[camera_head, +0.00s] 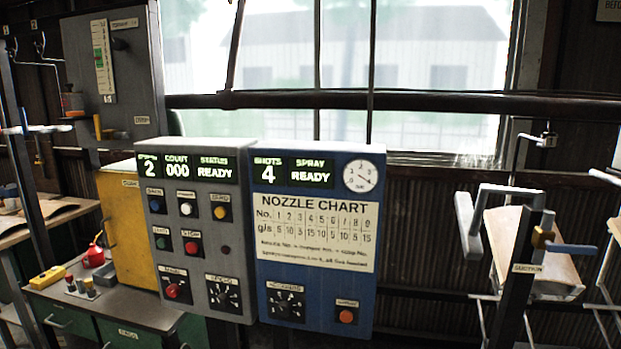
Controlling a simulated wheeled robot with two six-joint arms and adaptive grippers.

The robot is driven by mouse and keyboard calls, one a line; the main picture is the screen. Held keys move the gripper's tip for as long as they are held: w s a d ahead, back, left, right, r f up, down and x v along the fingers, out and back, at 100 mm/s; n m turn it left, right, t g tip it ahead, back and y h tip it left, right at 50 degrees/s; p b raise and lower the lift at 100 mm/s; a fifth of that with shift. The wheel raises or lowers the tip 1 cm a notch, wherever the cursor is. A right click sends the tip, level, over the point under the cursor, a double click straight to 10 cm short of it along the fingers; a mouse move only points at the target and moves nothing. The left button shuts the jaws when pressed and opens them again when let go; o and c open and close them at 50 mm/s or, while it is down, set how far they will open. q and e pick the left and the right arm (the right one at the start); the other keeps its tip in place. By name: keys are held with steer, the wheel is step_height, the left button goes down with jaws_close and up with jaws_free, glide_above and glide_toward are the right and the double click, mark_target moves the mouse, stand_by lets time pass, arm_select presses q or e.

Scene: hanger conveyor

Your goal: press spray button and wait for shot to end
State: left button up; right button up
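A blue control box (380,250) stands in the middle, facing me. Its green-lit displays read SHOTS 4 and SPRAY READY (310,172). An orange-red round button (346,316) sits at its lower right under a small label too blurred to read for certain. A dial (285,302) is at its lower left, and a nozzle chart (315,232) and a round gauge (364,176) are above. Nothing touches the orange-red button. I make out neither of my grippers in the view.
A grey control box (205,240) adjoins on the left, with several coloured buttons, a dial and displays reading 2, 000 and READY. A yellow cabinet (133,225) and green workbench (110,325) stand further left. A dark post labelled SUCTION (520,285) stands right.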

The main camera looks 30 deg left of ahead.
arm_select(q)
steer(key=shift+c, duration=0.4)
jaws_close()
stand_by(0.9)
